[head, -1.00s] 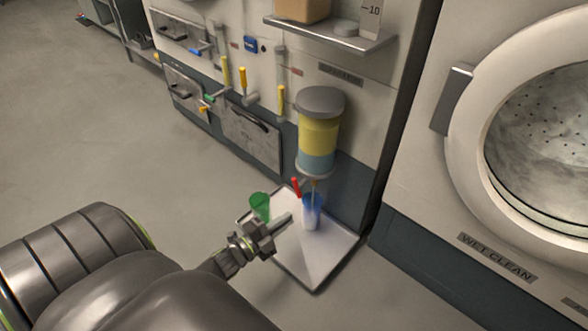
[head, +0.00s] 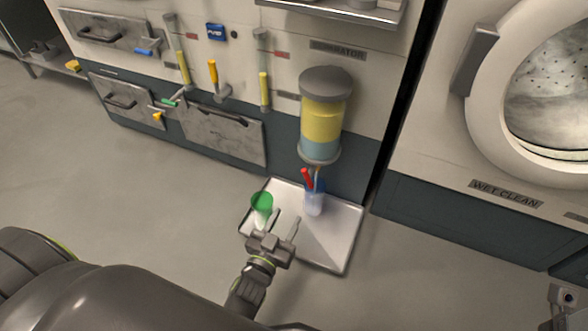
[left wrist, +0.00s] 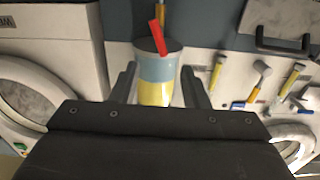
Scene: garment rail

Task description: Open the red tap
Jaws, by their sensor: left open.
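The red tap (head: 308,180) is a small red lever under the separator (head: 321,118), a yellow and blue cylinder with grey caps on the wall. A blue translucent cup (head: 314,200) stands below it on a white tray (head: 330,245). A green cup (head: 262,204) stands on the tray's left side. My left gripper (head: 284,224) is open and empty, over the tray's front left part, in front of the cups and apart from the tap. In the left wrist view the red lever (left wrist: 157,37) and separator (left wrist: 155,75) appear between and beyond the open fingers (left wrist: 160,85).
Yellow, blue and green handles line the wall at left, beside drawers (head: 225,130). A shelf (head: 335,12) juts out above the separator. A round-doored machine (head: 470,90) stands at right. A small grey part (head: 563,295) at lower right is unclear. The floor at left is clear.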

